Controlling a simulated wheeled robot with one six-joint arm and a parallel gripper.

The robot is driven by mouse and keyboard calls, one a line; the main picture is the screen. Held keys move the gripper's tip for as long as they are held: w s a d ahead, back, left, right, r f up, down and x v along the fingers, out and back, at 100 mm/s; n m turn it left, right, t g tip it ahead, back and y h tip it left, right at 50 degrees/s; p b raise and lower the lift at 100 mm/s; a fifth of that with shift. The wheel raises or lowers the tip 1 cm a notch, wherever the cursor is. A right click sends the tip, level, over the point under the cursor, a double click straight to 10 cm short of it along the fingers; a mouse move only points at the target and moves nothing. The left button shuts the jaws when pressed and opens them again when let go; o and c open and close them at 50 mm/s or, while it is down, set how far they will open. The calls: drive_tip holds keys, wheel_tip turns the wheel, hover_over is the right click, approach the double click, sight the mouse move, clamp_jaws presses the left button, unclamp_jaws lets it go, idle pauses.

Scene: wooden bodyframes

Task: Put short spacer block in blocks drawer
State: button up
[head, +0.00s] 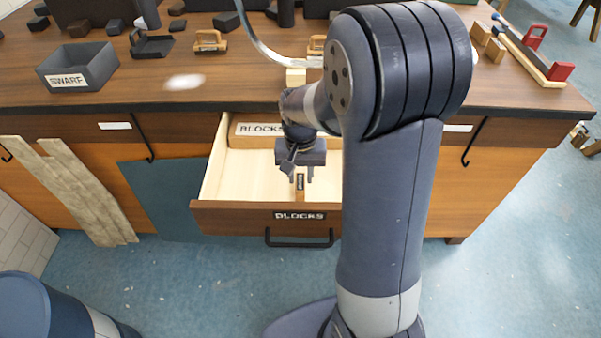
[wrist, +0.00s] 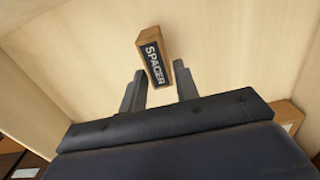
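The short spacer block (wrist: 154,57) is a small brown wooden block with a black SPACER label. It is inside the open blocks drawer (head: 250,215), which has a BLOCKS label on its front. In the head view the block (head: 300,184) shows just below my gripper (head: 301,174), over the pale drawer floor. In the wrist view my gripper (wrist: 160,82) has its two dark fingers apart, with the block's near end between them and a gap showing on each side. I cannot tell whether the block lies flat on the floor.
A wooden piece labelled BLOCKS (head: 258,129) is at the back of the drawer. My arm hides the drawer's right side.

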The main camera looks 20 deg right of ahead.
sight(301, 177)
drive_tip(key=shift+o, duration=1.3)
drive_tip(key=shift+r, duration=0.1)
wheel_tip(301, 177, up, 12)
drive_tip(key=p, duration=0.1)
drive_tip(key=shift+p, duration=0.4)
drive_tip(key=shift+c, duration=0.4)
